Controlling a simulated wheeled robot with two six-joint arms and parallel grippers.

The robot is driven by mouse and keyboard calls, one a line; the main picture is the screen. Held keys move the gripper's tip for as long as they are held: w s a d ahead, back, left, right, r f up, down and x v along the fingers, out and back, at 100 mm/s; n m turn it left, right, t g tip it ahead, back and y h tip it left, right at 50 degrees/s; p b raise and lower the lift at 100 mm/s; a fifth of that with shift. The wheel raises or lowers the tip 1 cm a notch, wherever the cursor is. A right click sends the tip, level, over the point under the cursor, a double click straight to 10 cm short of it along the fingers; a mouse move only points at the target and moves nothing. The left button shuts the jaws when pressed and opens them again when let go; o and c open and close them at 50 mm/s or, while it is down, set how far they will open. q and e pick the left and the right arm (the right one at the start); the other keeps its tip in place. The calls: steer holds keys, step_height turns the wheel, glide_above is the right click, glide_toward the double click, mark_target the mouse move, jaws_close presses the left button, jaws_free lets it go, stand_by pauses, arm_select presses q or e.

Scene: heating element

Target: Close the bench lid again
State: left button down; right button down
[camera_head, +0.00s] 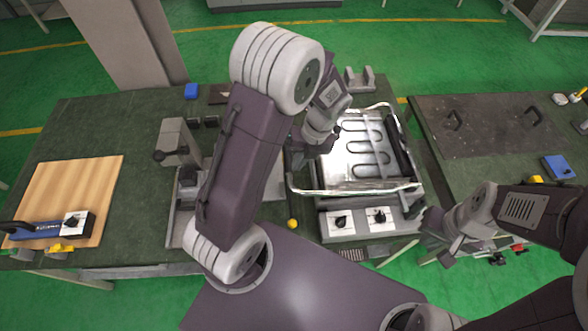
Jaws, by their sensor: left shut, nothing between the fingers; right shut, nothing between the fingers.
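The heating bench (367,222) stands on the green table right of centre, with two knobs on its white front panels. Its shiny tray holds a dark looped heating element (368,158). A clear, bright-edged frame, which may be the lid (350,191), runs along the front and sides of the tray; I cannot tell its exact angle. My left gripper (296,152) is shut and empty at the tray's left side, partly hidden by its own arm. My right gripper (418,213) is shut and empty beside the bench's front right corner; contact is unclear.
A dark panel with two handles (490,125) lies on the right table. A grey machine (180,143) stands left of my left arm. A wooden board (75,190) with a blue tool lies at far left. A small yellow ball (292,224) sits near the bench.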

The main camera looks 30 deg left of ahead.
mark_target(290, 177)
arm_select(q)
steer(key=x, duration=0.4)
steer(key=shift+s, duration=0.25)
steer(key=shift+w+f, duration=0.2)
steer(key=shift+f, duration=0.25)
steer(key=shift+a, duration=0.1)
steer(key=shift+s, duration=0.15)
